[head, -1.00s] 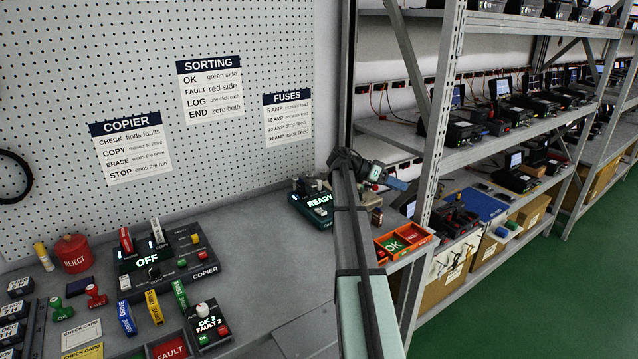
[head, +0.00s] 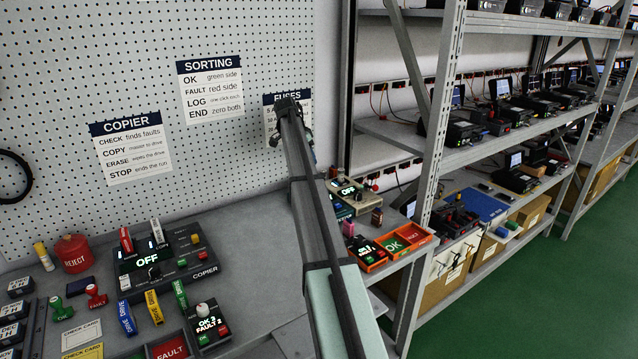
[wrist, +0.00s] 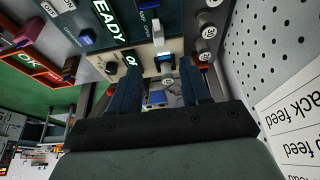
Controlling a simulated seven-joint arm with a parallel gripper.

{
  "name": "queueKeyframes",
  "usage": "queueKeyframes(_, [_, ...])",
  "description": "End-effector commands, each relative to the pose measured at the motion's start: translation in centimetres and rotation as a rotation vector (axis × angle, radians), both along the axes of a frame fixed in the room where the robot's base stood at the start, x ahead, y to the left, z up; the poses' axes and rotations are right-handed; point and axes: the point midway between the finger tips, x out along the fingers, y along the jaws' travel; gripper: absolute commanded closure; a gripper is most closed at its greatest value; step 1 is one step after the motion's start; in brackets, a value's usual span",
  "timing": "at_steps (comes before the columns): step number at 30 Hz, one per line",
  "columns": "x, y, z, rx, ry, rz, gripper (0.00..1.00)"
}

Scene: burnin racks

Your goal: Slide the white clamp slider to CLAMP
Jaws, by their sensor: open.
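The teal unit with the READY display (wrist: 107,18) is at the top of the wrist view. The printed words OPEN and part of CLAMP show on it. In the head view, my arm hides much of the teal unit (head: 340,208).
An orange tray (head: 415,242) marked OK and FAULT stands at the bench's right end. The perforated wall with the FUSES sign (head: 280,98) rises close behind my gripper. The copier (head: 185,266) is at left. A metal shelf post (head: 430,150) stands to the right.

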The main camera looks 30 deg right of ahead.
Motion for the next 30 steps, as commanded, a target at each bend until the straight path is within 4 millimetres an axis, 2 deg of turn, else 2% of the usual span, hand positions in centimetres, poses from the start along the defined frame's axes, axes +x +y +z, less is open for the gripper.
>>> queueKeyframes(18, [-0.1,-4.0,-9.4,-0.002,0.002,-0.001,0.53])
queueKeyframes(24, [-0.1,-4.7,-11.2,-0.002,0.003,0.000,0.53])
queueKeyframes(30, [-0.1,-4.9,-11.8,-0.003,0.001,0.000,0.53])
